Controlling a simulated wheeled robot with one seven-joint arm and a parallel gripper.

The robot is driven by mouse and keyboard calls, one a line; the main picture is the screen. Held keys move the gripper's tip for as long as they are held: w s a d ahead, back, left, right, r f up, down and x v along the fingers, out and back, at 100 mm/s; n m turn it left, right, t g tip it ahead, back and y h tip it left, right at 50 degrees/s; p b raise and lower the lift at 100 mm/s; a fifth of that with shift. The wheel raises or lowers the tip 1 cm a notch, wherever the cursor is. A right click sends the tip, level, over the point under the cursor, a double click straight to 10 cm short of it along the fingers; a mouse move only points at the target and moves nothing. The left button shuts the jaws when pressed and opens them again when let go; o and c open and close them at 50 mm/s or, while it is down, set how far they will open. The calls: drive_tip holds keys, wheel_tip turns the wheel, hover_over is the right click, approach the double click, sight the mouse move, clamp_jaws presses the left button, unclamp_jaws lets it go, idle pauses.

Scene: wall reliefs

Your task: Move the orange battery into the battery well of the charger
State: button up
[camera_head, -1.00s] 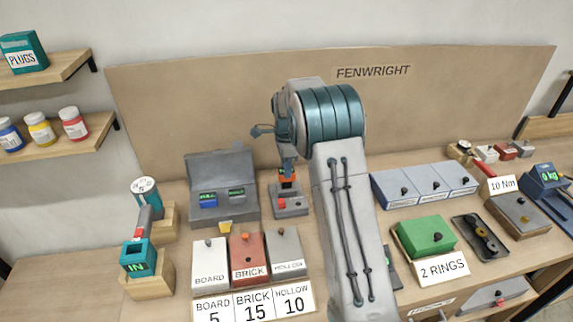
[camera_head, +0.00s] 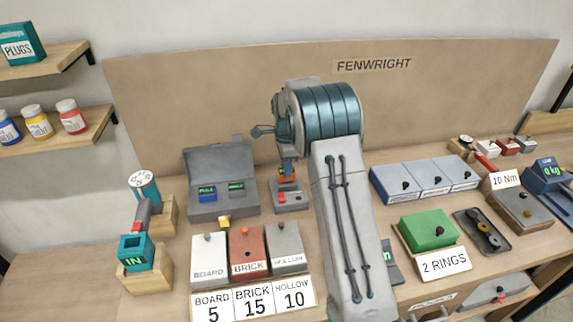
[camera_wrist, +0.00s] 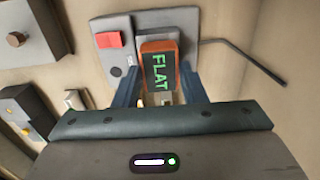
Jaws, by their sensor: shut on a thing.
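The orange battery (camera_wrist: 149,46) has a dark face that reads FLAT. My gripper (camera_wrist: 160,76) is shut on it, with one blue finger on each side. In the head view the battery (camera_head: 287,178) is at the back of a small grey unit, which looks like the charger (camera_head: 291,198), under my gripper (camera_head: 287,169). In the wrist view this charger (camera_wrist: 118,54) shows a red block, a dark round knob and a dark cable to the right. The well is hidden by the battery and fingers, so I cannot tell how deep the battery sits.
An open grey case (camera_head: 222,208) with two displays stands just left of the charger. White, red and grey boxes (camera_head: 248,251) are in front. A green box (camera_head: 427,230) and blue boxes (camera_head: 425,178) are at right. The brown back panel (camera_head: 200,95) rises behind.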

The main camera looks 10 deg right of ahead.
drive_tip(key=shift+f, duration=0.45)
drive_tip(key=o, duration=1.4)
drive_tip(key=shift+c, duration=0.2)
wheel_tip(320, 180, up, 14)
drive_tip(key=b, duration=0.2)
drive_tip(key=shift+s, duration=0.1)
